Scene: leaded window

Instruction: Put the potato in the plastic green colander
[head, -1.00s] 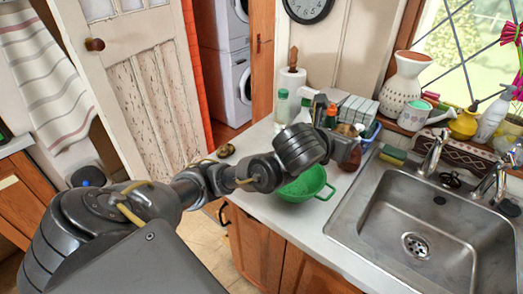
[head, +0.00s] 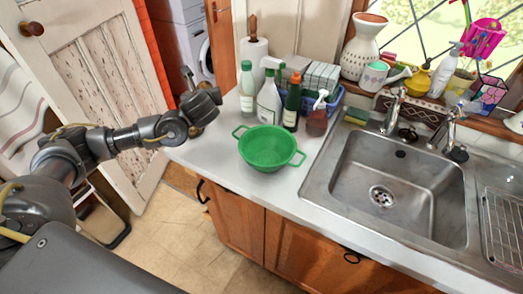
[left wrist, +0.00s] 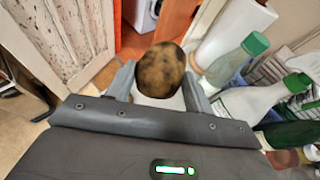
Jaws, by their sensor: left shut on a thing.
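The potato (left wrist: 160,70) is brown with dark patches. In the left wrist view it sits between the two fingers of my left gripper (left wrist: 160,88), which is shut on it. In the head view my left gripper (head: 198,100) is behind and left of the colander, near the counter's left end; I cannot make out the potato there. The green plastic colander (head: 267,148) stands upright on the counter, its two handles out to the sides. No potato shows inside it. My right gripper is not in view.
Several bottles, including a clear one (head: 247,88) and a dark green one (head: 292,102), stand behind the colander. The steel sink (head: 390,180) is to the right. White counter (head: 222,142) is clear left of the colander.

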